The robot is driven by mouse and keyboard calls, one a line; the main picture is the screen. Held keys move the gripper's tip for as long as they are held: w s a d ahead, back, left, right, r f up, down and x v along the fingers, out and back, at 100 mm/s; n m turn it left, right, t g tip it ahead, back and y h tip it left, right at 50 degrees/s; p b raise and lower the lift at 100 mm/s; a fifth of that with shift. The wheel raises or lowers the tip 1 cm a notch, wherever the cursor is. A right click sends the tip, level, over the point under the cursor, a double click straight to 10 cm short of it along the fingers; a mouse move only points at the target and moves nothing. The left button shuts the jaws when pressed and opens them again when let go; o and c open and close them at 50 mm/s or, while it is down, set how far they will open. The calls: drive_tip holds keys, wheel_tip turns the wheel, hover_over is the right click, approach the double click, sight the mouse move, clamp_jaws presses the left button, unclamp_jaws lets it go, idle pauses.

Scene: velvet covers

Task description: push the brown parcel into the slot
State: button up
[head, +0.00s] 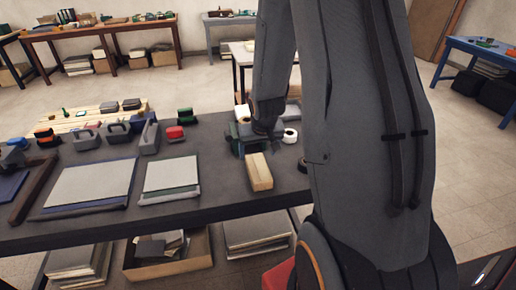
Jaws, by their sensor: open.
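A light brown block-shaped parcel (259,174) lies on the dark table, its long side running from back to front. My gripper (259,147) is at the far end of the parcel, pointing down. It is open, but its fingertips are small and partly hidden, and I cannot tell whether they touch the parcel. I cannot make out a slot in this view. My arm covers the right part of the table.
The dark table (222,207) holds a pale board (92,185), a smaller board (171,174), grey tools and a red-topped item (175,133) to the left. White rolls (290,135) stand right of my gripper. Bare tabletop lies left of the parcel.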

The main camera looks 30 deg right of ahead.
sight(254, 155)
drive_tip(key=shift+p+x, duration=0.3)
drive_tip(key=shift+x, duration=3.45)
drive_tip(key=c, duration=1.4)
drive_tip(key=shift+w+d, duration=0.2)
drive_tip(key=shift+w, duration=0.5)
drive_tip(key=shift+w+d, duration=0.2)
drive_tip(key=shift+w, duration=0.5)
drive_tip(key=shift+w, duration=0.15)
drive_tip(key=shift+w+d+p, duration=0.3)
drive_tip(key=shift+w+p, duration=0.1)
drive_tip(key=shift+w, duration=0.55)
drive_tip(key=shift+w+d+p, duration=0.2)
drive_tip(key=shift+w+p, duration=0.4)
drive_tip(key=shift+p, duration=0.05)
drive_tip(key=shift+w+d+p, duration=0.15)
drive_tip(key=shift+w+p, duration=0.5)
